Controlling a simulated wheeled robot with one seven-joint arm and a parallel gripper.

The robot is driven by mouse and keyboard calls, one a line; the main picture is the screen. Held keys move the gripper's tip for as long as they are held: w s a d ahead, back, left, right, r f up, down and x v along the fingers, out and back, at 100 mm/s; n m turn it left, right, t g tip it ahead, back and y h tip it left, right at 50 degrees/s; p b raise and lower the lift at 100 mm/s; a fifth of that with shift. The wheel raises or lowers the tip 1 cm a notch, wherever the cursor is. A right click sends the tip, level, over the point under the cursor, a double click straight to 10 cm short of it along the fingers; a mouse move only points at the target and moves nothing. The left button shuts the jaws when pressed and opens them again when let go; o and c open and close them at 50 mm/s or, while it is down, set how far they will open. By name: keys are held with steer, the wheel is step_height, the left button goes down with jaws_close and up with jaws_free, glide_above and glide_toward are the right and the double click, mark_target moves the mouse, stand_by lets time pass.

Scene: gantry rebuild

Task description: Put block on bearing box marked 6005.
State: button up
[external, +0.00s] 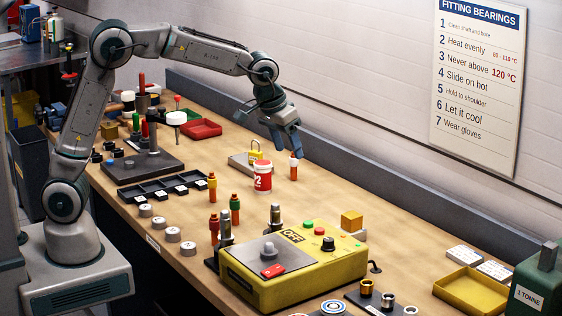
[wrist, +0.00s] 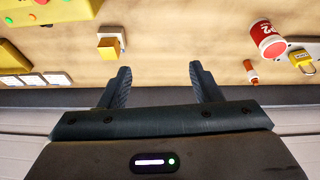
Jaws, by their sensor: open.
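The likely block is a small orange-yellow cube (external: 351,221) behind the yellow machine. It also shows in the wrist view (wrist: 109,49), left of the fingers. A pale flat piece is under or against it; I cannot tell which. White bearing boxes (external: 464,252) lie at the right of the bench, and several show at the left edge of the wrist view (wrist: 57,78). Their markings are too small to read, so I cannot pick out 6005. My gripper (external: 285,150) is open and empty above the back of the bench, left of the cube in the external view.
A red-and-white can (external: 263,177), an orange-handled tool (external: 293,170) and a yellow padlock (external: 255,152) stand near my gripper. The yellow machine (external: 295,268) fills the front middle. A yellow tray (external: 470,291) is by the boxes. The wall edge runs behind.

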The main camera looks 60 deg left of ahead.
steer(key=s+a+r, duration=0.3)
steer(key=s+a, duration=1)
steer(key=s, duration=0.3)
steer(key=s+a+f, duration=0.2)
steer(key=s, duration=0.4)
steer(key=s+a+f, duration=0.2)
steer(key=s, duration=0.5)
steer(key=shift+s+a+f, duration=0.15)
steer(key=shift+a+f, duration=0.05)
